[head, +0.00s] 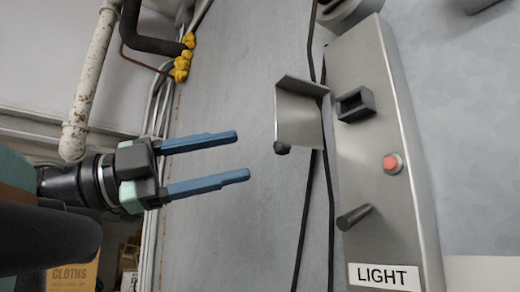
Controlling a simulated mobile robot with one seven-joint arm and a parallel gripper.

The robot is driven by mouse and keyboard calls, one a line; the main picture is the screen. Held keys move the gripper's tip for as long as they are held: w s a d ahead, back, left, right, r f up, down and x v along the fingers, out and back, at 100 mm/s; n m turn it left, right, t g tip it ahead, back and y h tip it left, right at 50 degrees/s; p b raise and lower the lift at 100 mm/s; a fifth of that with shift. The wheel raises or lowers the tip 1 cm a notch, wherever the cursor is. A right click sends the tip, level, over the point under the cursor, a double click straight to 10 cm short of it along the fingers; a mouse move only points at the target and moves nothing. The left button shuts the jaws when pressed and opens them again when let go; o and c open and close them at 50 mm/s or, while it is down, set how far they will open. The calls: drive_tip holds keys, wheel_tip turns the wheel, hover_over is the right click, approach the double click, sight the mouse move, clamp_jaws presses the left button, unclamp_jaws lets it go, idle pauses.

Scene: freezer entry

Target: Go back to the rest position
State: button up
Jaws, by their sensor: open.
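My gripper (243,156) reaches in from the left of the head view. Its two blue fingers are parallel, spread apart and empty, pointing right. A grey metal control panel (385,130) stands to the right of the fingertips. It carries a red round button (392,163), a dark square-framed fitting (355,104), a dark knob or lever (353,217) and a "LIGHT" label (384,276). A clear gap lies between the fingertips and the panel.
A bent metal plate (300,112) sticks out between my gripper and the panel. Black cables (305,215) run beside the panel. A rusty white pipe (92,75) and yellow fittings (183,62) are upper left. A "CLOTHS" box (74,276) is lower left.

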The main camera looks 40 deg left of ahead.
drive_tip(key=shift+v, duration=0.75)
